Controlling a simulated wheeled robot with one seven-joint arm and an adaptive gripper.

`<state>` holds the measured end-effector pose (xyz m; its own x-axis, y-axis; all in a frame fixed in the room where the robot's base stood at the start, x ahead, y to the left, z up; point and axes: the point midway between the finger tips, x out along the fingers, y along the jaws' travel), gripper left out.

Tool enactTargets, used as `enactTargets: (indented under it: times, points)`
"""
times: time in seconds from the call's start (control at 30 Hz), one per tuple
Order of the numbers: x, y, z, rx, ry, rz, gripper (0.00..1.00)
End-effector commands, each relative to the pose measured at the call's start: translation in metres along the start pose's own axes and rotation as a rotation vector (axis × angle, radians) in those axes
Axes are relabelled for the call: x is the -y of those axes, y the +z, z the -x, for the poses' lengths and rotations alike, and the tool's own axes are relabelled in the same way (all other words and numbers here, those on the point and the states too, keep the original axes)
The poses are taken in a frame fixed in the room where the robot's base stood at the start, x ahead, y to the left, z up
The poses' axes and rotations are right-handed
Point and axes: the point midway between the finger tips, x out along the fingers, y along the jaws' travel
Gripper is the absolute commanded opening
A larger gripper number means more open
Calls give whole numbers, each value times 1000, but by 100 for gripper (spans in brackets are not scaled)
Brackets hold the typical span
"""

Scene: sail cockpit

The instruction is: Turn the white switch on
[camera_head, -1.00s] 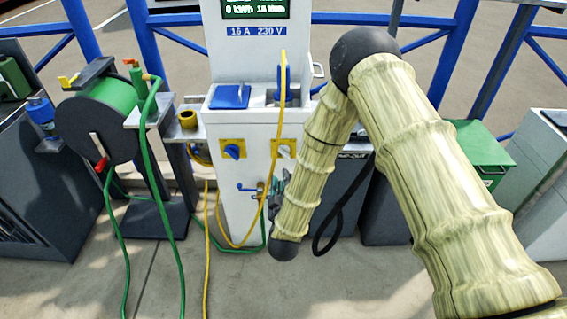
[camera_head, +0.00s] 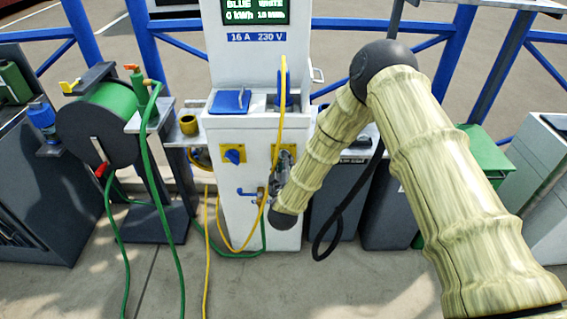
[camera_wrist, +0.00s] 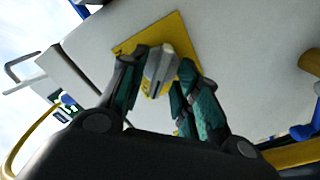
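In the wrist view, the white switch (camera_wrist: 161,63) is a pale knob on a yellow plate (camera_wrist: 182,36) on the white pedestal. My gripper (camera_wrist: 162,72) has its green-and-black fingers on either side of the knob, tips close to the plate. The frame does not show clearly whether both fingers touch the knob. In the head view, my gripper (camera_head: 283,168) is at the right side of the pedestal front and hides the white switch. A blue switch (camera_head: 234,155) on its own yellow plate sits to the left. The pedestal's display (camera_head: 255,12) has the words BLUE and WHITE, with readings beneath.
A yellow cable (camera_head: 282,110) hangs down the pedestal front, close to my gripper. A blue-handled tap (camera_head: 248,192) is below the switches. A green hose reel (camera_head: 108,112) stands left, and a green box (camera_head: 484,150) is right. The pavement in front is mostly clear.

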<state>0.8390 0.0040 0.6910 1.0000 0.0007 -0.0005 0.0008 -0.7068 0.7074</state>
Motion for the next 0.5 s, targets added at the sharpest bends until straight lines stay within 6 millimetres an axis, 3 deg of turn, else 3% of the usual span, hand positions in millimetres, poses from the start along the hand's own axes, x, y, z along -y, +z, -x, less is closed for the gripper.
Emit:
enactTargets:
  times: [0.27, 0.43, 0.5]
  points:
    - [0, 0, -1, 0, 0, 0, 32]
    - [0, 0, -1, 0, 0, -1, 4]
    - [0, 0, -1, 0, 0, -1, 0]
